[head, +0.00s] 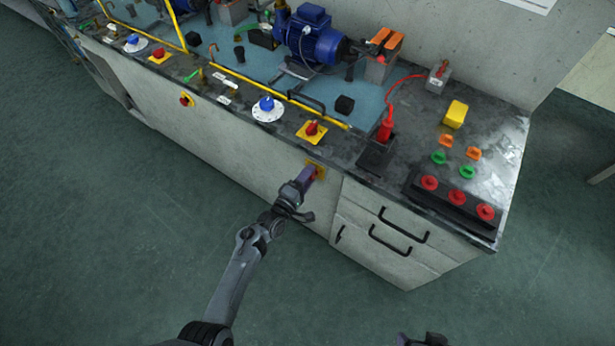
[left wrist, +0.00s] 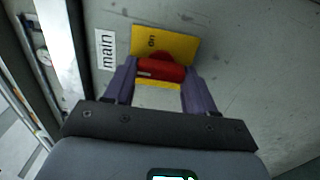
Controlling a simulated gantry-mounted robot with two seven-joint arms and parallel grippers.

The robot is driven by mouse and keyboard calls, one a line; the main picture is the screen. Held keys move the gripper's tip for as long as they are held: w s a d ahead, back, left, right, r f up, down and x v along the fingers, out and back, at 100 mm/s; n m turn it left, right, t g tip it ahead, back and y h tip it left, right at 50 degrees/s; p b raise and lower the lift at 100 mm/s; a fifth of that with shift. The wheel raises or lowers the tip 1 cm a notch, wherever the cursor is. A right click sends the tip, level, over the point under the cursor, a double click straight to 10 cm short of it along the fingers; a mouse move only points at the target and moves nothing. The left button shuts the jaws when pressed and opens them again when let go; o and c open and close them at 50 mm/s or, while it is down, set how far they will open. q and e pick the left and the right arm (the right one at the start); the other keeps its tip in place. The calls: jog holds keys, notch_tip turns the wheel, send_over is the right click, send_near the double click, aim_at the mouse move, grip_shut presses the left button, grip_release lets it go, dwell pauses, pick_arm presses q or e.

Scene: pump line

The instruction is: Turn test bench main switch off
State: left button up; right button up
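The main switch is a red knob on a yellow plate on the front panel of the bench, with a white label reading "main" beside it. In the left wrist view its red handle (left wrist: 161,69) lies crosswise between my fingers, in front of the yellow plate (left wrist: 178,44) with small dark lettering. My left gripper (left wrist: 160,78) has a purple finger against each end of the handle. In the head view my left gripper (head: 312,174) reaches the front panel and hides most of the switch. A dark part of my right gripper (head: 424,340) shows at the bottom edge, mostly cut off.
The bench top (head: 340,150) carries a blue pump motor (head: 316,42), a blue dial (head: 267,106) and a red knob on a yellow plate (head: 312,129). Another red-and-yellow switch (head: 187,99) is on the front panel. Drawers with black handles (head: 388,244) are at right. The floor in front is clear.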

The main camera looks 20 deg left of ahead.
pick_arm(q)
jog(key=o, duration=0.4)
jog(key=shift+o, duration=0.2)
jog(key=shift+s, duration=0.1)
jog(key=p+v, duration=0.3)
jog(key=v, duration=0.7)
jog(key=shift+s, duration=0.3)
jog(key=shift+a, duration=0.15)
